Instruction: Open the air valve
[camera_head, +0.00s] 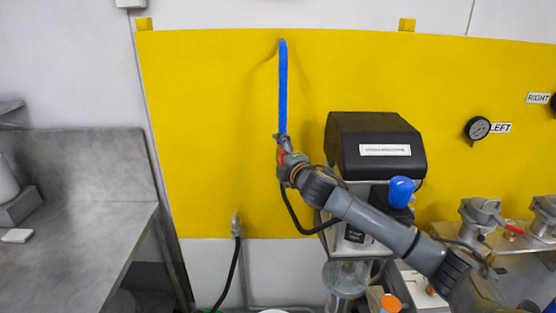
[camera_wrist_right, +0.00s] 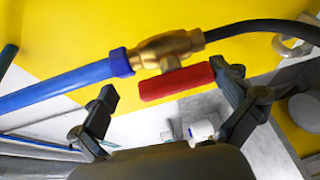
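The air valve (camera_wrist_right: 166,47) is a brass body between a blue pipe (camera_wrist_right: 65,85) and a black hose (camera_wrist_right: 245,32) in the right wrist view. Its red handle (camera_wrist_right: 177,83) runs roughly along the pipe. My right gripper (camera_wrist_right: 165,82) is open, with its fingers spread to either side of the handle; the right finger looks close to the handle's right end. I cannot tell whether they touch. In the head view the right gripper (camera_head: 287,163) is at the valve, below the blue pipe (camera_head: 283,90), and hides most of it. My left gripper is not in view.
A black-topped unit (camera_head: 375,145) with a blue knob (camera_head: 401,192) stands right of the pipe, close to my right arm. A gauge (camera_head: 477,128) is on the yellow wall (camera_head: 205,110). A metal counter (camera_head: 75,240) is at the left. Another black hose (camera_head: 229,272) hangs below.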

